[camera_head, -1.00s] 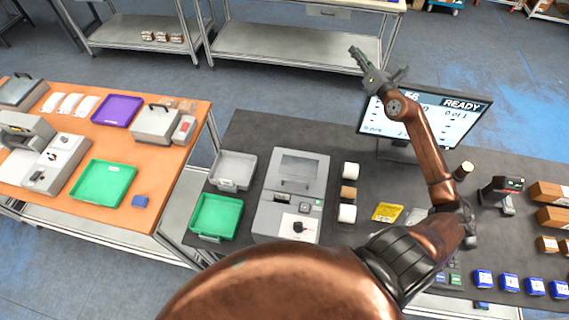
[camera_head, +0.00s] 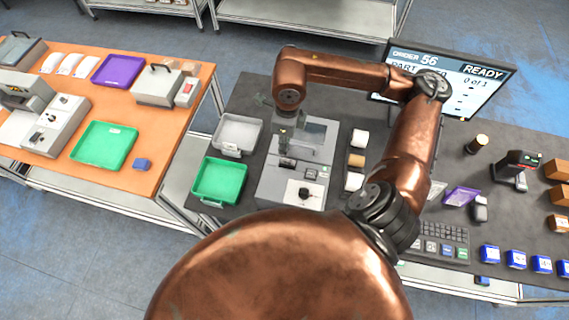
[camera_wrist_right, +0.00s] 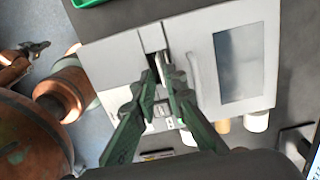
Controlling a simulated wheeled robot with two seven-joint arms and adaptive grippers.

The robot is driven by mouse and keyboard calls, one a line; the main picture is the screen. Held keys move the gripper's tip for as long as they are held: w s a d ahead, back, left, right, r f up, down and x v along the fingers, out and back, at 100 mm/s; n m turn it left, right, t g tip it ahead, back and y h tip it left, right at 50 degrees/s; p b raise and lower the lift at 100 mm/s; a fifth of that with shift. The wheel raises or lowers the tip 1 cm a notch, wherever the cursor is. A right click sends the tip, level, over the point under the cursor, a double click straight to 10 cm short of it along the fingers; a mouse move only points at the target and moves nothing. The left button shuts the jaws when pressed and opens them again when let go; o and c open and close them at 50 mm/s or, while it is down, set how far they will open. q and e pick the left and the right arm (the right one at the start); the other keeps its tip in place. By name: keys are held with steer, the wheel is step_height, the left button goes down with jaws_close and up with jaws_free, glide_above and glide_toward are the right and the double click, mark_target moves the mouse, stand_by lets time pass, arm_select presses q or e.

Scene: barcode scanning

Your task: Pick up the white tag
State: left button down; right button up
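The grey label printer (camera_head: 268,182) stands on the dark table, with a dark slot in its front part. My right gripper (camera_head: 284,138) is over the printer. In the right wrist view its two green fingers (camera_wrist_right: 160,78) point at the slot, apart from each other. A small pale strip (camera_wrist_right: 163,66), possibly the white tag, shows between the fingertips at the slot; I cannot tell if they touch it. My left gripper (camera_wrist_right: 38,47) shows small at the left edge of the wrist view; its opening is unclear.
A green tray (camera_head: 219,181) and a grey tray (camera_head: 236,133) stand left of the printer. White and brown rolls (camera_head: 355,160) stand right of it. A monitor (camera_head: 480,75) reads READY. A scanner (camera_head: 515,168), boxes and a keypad (camera_head: 440,240) lie further right.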

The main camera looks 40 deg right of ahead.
mark_target(288, 164)
steer(key=f, duration=0.2)
steer(key=s+f+p, duration=0.1)
steer(key=f, duration=0.4)
steer(key=shift+s+d, duration=0.15)
steer(key=shift+d, duration=0.1)
steer(key=shift+f+p, duration=0.3)
steer(key=shift+f, duration=0.15)
steer(key=shift+c, duration=0.3)
jaws_close()
steer(key=shift+r, duration=0.15)
